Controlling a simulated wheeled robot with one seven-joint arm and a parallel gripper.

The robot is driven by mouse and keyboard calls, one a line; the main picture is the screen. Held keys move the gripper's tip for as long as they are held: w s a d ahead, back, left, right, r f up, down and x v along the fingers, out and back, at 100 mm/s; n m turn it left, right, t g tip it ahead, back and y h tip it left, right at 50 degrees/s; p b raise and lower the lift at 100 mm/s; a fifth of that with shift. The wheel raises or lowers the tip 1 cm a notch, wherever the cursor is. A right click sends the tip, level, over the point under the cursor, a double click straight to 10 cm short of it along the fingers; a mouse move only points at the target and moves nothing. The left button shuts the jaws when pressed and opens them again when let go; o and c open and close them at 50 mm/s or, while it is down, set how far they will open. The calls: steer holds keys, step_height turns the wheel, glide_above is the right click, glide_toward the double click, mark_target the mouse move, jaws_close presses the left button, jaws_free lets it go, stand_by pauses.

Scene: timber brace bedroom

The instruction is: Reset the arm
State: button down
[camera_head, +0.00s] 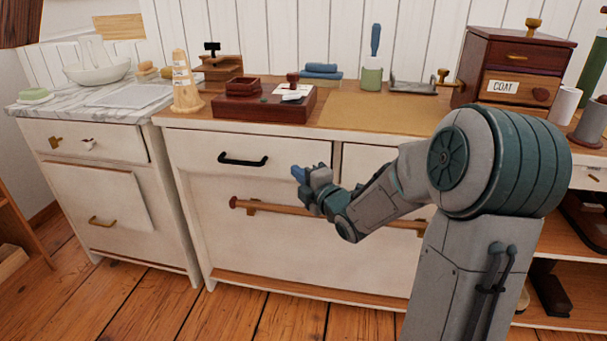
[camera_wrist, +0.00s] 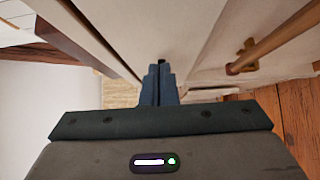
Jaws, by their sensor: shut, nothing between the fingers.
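My gripper (camera_head: 298,174) is at the end of my arm, which bends out in front of the white cabinet (camera_head: 200,210). The gripper points left and its blue fingertips are in front of the drawer with the black handle (camera_head: 243,160), to the right of that handle. In the wrist view the two blue fingers (camera_wrist: 158,84) lie together with nothing between them. The gripper looks apart from the cabinet front, above the wooden rail (camera_head: 310,210). The rail also shows at the right of the wrist view (camera_wrist: 275,42).
The wooden counter holds a dark red box (camera_head: 262,106), a wooden bottle-like object (camera_head: 183,85), a tan mat (camera_head: 380,116) and a small drawer chest marked COAT (camera_head: 515,60). A marble-topped cabinet (camera_head: 85,180) stands at left. The plank floor (camera_head: 150,308) in front is clear.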

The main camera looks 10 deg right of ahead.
steer(key=a+p+v, duration=0.1)
steer(key=p+v, duration=0.2)
steer(key=v, duration=0.7)
steer(key=s+d+r+m+g+h+p, duration=0.1)
steer(key=s+r+m+g+h+p, duration=0.2)
steer(key=r+m+p, duration=0.45)
steer(key=s+d+r+m+g+h+p, duration=0.25)
steer(key=r+m+h+p, duration=0.2)
steer(key=r+p, duration=0.5)
steer(key=s+a+r+m+g+p, duration=0.3)
steer(key=s+r+m+g+p, duration=0.1)
steer(key=s+r+p, duration=0.3)
steer(key=s+a+r+m+g+y+p, duration=0.1)
steer(key=s+a+r+m+g+p, duration=0.2)
steer(key=s+r+m+p, duration=0.3)
steer(key=s+r+g+p, duration=0.1)
steer(key=s+r+p, duration=0.1)
steer(key=s+p, duration=0.1)
steer(key=shift+s+a+p, duration=0.25)
steer(key=shift+s+p, duration=0.1)
steer(key=shift+p, duration=0.25)
steer(key=shift+g, duration=0.25)
